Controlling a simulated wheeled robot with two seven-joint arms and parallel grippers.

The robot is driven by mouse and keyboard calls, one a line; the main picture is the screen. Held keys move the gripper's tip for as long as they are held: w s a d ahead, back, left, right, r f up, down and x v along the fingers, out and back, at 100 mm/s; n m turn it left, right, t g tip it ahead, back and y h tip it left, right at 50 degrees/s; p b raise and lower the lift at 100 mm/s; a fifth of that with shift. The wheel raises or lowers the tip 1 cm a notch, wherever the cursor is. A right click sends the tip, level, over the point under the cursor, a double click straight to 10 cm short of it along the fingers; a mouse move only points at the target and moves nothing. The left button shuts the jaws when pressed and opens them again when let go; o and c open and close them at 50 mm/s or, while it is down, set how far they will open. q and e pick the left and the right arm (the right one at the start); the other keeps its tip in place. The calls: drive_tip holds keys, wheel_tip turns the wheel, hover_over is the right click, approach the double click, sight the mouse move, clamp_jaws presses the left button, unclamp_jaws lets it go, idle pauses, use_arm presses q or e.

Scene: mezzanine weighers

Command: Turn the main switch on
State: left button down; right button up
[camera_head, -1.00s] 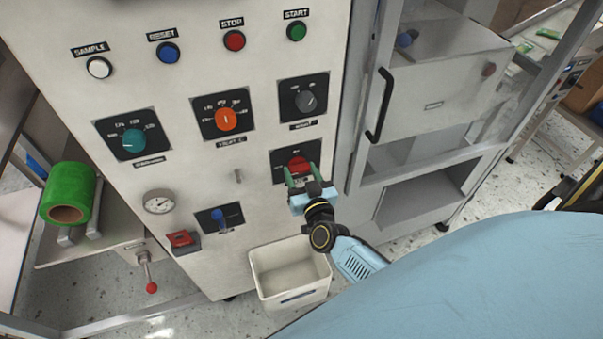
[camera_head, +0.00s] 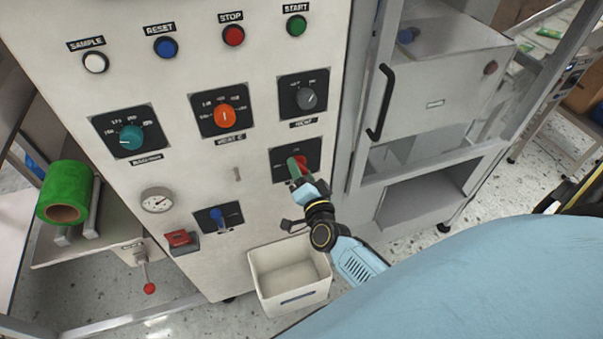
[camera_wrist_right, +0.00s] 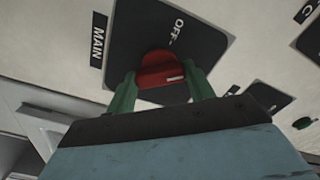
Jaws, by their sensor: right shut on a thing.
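The main switch is a red rotary knob (camera_head: 302,162) on a black square plate (camera_head: 313,155), low on the right side of the pale control panel. In the right wrist view the red knob (camera_wrist_right: 161,71) sits between the two green fingers, beside the labels MAIN and OFF. My right gripper (camera_head: 298,168) is shut on the knob, with one finger on each side of it in the wrist view (camera_wrist_right: 162,88). In the head view the gripper is rolled and partly hides the knob. My left gripper is not in view.
Above are the orange knob (camera_head: 225,116), grey knob (camera_head: 306,98) and teal knob (camera_head: 131,137). A blue-handled switch (camera_head: 221,217) and red device (camera_head: 180,239) are lower left. A white bin (camera_head: 290,295) stands below. A cabinet with a black handle (camera_head: 380,103) is at right.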

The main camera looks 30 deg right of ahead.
drive_tip(key=shift+m+b, duration=0.95)
drive_tip(key=shift+m, duration=2.55)
drive_tip(key=o, duration=1)
drive_tip(key=shift+s, duration=0.1)
drive_tip(key=b+v, duration=0.1)
drive_tip(key=v, duration=1.2)
drive_tip(key=shift+s+a, duration=0.1)
drive_tip(key=shift+a, duration=0.05)
